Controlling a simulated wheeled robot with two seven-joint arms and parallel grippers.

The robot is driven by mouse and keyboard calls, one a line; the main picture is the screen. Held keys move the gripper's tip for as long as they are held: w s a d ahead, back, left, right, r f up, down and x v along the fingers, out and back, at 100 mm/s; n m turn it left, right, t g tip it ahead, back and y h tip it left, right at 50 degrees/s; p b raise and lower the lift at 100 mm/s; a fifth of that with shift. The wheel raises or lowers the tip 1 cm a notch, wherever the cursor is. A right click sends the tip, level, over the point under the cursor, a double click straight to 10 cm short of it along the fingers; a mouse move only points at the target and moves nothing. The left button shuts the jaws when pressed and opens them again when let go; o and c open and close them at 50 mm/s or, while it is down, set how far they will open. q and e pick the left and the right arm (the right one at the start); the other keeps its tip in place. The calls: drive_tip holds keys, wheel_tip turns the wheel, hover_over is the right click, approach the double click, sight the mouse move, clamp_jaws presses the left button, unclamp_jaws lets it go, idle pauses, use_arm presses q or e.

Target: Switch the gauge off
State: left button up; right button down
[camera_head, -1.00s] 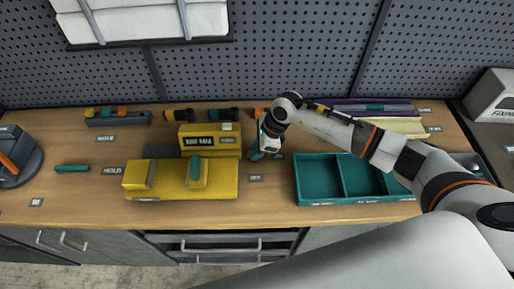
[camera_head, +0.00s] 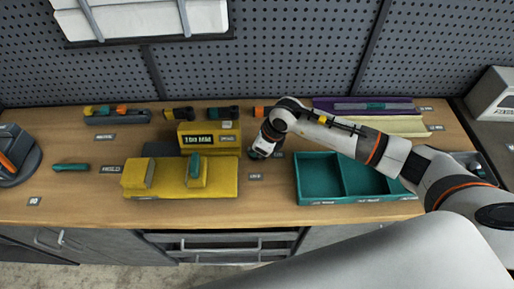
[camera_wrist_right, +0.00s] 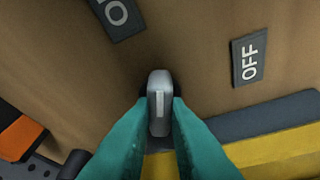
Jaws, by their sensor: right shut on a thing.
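The yellow gauge (camera_head: 226,138) stands at the back middle of the bench, with a lit display that appears to read 100 MM. Beside it, to the right, is a grey switch lever (camera_wrist_right: 159,90), seen in the right wrist view. My right gripper (camera_wrist_right: 158,112) is shut on this lever with its teal fingers on both sides. An OFF label (camera_wrist_right: 249,58) lies to the right of the lever, and a partly cut-off label starting with O (camera_wrist_right: 117,14) lies to the upper left. In the head view my right gripper (camera_head: 259,153) hides the lever. My left gripper is not in view.
A yellow block fixture (camera_head: 215,182) lies in front of the gauge. A teal divided tray (camera_head: 318,183) is to the right of my gripper. Small tools and an orange-and-black piece (camera_wrist_right: 18,135) lie behind. The bench front left (camera_head: 90,205) is clear.

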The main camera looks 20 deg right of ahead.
drive_tip(key=m+t+b, duration=0.1)
drive_tip(key=m, duration=0.2)
drive_tip(key=shift+a+f+h, duration=0.1)
drive_tip(key=shift+h, duration=0.3)
drive_tip(key=m+h+b, duration=0.1)
drive_tip(key=m, duration=0.1)
drive_tip(key=shift+s+m, duration=0.1)
drive_tip(key=shift+m, duration=0.2)
drive_tip(key=m+h+b, duration=0.1)
drive_tip(key=m+b, duration=0.1)
drive_tip(key=m, duration=0.1)
drive_tip(key=shift+a+t, duration=0.15)
drive_tip(key=shift+t, duration=0.25)
drive_tip(key=shift+m+h+b, duration=0.7)
drive_tip(key=shift+m+b, duration=0.25)
drive_tip(key=shift+m, duration=0.65)
drive_tip(key=c, duration=1.4)
unclamp_jaws()
drive_tip(key=shift+r, duration=0.2)
